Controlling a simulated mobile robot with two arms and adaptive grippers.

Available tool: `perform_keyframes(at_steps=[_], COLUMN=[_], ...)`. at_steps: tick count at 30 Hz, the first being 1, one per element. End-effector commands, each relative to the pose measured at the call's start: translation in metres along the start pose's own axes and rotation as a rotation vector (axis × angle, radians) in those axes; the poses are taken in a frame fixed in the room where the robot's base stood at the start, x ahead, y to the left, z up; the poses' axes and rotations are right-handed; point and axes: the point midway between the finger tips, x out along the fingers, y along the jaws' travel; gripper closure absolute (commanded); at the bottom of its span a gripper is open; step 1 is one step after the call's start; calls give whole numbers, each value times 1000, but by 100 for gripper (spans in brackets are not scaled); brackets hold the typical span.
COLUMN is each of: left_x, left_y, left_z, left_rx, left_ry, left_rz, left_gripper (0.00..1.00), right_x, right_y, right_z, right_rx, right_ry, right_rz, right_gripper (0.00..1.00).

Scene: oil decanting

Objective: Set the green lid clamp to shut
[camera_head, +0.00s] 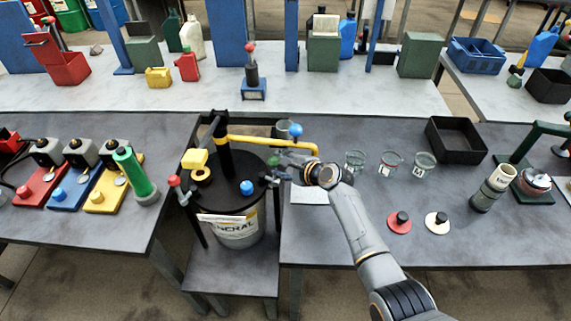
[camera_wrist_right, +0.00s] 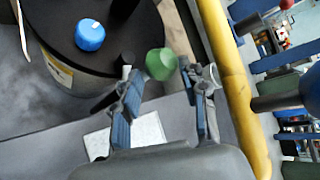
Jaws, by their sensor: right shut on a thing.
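The green lid clamp shows as a round green knob (camera_wrist_right: 160,64) at the rim of the drum's black lid in the right wrist view. In the head view it is small and partly hidden by my right gripper (camera_head: 280,170), at the right side of the drum (camera_head: 238,232). My right gripper (camera_wrist_right: 160,82) is shut on the green knob, which sits between its fingertips. The rest of the clamp is hard to make out, so I cannot tell its setting. My left gripper is in neither view.
A blue knob (camera_head: 247,187) stands on the lid, and a red knob (camera_head: 174,181) is at its left rim. A yellow pipe (camera_head: 270,141) with a blue ball (camera_head: 296,129) runs close above my gripper. Glass jars (camera_head: 390,162) stand on the table to the right.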

Motion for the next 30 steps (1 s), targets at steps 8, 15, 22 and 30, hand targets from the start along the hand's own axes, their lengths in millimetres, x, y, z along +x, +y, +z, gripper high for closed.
perform_keyframes(at_steps=[8,15,22,30], left_x=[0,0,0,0], left_y=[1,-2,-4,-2], left_z=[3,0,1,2], left_rx=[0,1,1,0], left_ry=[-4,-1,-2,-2], left_rz=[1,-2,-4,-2], left_gripper=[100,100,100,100], right_x=[4,3,3,-8], right_y=[-12,-12,-8,-6], right_z=[17,16,12,9], right_rx=[-8,-6,-3,-3], right_ry=[-23,-21,-15,-13], right_rz=[-24,-25,-17,-15], right_gripper=[43,43,43,43])
